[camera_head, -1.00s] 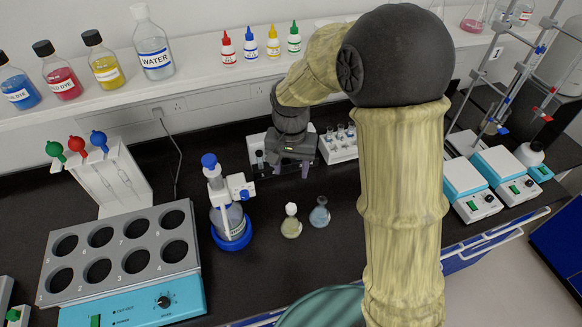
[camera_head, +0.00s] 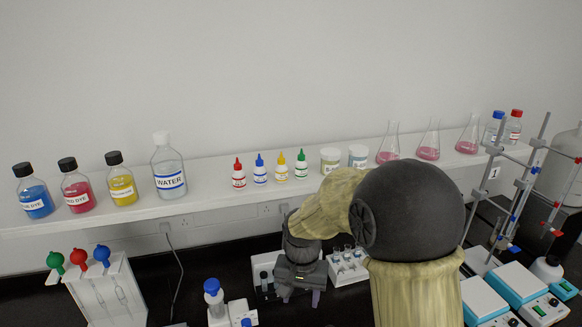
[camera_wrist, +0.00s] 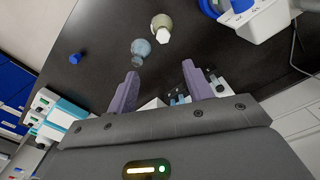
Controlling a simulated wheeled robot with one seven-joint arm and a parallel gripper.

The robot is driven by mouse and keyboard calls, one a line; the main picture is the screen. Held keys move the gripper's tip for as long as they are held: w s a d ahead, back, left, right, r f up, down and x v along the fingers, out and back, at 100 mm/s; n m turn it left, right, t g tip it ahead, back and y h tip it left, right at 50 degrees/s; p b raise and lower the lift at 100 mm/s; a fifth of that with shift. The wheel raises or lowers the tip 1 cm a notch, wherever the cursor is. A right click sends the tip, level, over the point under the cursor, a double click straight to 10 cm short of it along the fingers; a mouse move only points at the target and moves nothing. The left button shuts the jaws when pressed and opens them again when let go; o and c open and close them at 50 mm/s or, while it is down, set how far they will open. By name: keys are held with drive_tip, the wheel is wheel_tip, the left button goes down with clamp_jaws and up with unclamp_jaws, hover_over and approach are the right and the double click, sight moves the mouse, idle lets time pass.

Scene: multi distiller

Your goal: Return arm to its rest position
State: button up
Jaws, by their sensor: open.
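My gripper (camera_wrist: 160,88) is open and empty in the wrist view, its two grey-purple fingers apart above the black bench (camera_wrist: 95,45). Beyond the fingertips stand a small flask with bluish contents (camera_wrist: 141,50) and a small flask with yellowish contents (camera_wrist: 162,22), both apart from the fingers. In the head view my arm bends over the bench. My gripper (camera_head: 300,290) is there too, low between the dispenser and the tube racks, its fingers mostly hidden.
A rack of tubes (camera_head: 348,268) stands close right of my gripper. A bottle-top dispenser (camera_head: 214,298) is to its left. The shelf (camera_head: 215,198) behind holds bottles, flasks and droppers. Clamp stands (camera_head: 520,185) and hotplates (camera_head: 515,284) are at the right. A blue cap (camera_wrist: 75,58) lies on the bench.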

drive_tip(key=s+d+n+t, duration=0.2)
drive_tip(key=s+d, duration=1)
drive_tip(key=shift+d+r, duration=0.4)
drive_tip(key=shift+c, duration=0.4)
